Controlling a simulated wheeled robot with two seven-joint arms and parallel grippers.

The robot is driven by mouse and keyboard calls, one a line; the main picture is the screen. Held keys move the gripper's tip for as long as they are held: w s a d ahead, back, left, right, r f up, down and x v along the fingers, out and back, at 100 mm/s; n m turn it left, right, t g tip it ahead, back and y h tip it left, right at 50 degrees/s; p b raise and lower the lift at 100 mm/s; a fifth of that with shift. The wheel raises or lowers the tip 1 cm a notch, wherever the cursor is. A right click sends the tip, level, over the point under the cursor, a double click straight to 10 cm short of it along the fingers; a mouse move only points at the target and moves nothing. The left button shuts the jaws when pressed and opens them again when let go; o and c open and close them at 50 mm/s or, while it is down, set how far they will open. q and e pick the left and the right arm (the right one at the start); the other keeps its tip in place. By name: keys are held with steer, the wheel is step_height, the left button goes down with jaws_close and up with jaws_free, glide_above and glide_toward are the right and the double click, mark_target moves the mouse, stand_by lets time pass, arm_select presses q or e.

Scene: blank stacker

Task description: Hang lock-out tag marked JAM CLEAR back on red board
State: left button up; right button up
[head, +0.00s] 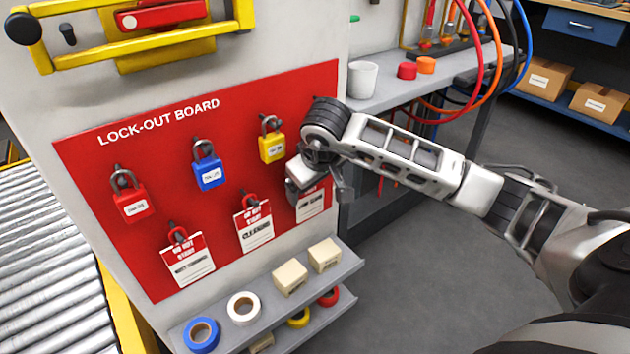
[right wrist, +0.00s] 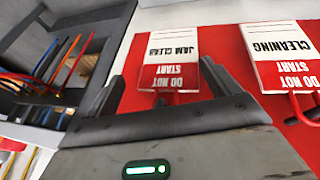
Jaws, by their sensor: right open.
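The red lock-out board (head: 90,160) is on a pale panel at centre left. The JAM CLEAR tag (head: 313,205), white with a red DO NOT START band, is at the board's lower right. My right gripper (head: 318,184) is in front of its top, so the tag's loop and any peg there are hidden. In the right wrist view the tag (right wrist: 172,45) shows upside down, flat in front of the board, between the open fingers of my right gripper (right wrist: 163,82). I cannot tell whether it hangs on a peg. My left gripper is not in view.
A CLEANING tag (head: 254,222) and another tag (head: 188,260) hang to the left. Red (head: 131,195), blue (head: 208,166) and yellow (head: 272,140) padlocks hang above. A shelf (head: 345,268) with tape rolls and boxes sits below. Cables (head: 487,60) hang right of the board.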

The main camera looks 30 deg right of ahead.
arm_select(q)
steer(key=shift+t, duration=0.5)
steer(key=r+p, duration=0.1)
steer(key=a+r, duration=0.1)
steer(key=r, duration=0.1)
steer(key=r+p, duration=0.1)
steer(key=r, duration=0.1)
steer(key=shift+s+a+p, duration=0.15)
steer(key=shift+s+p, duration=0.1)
steer(key=shift+p, duration=0.1)
arm_select(e)
steer(key=v, duration=1.5)
steer(key=shift+r, duration=0.25)
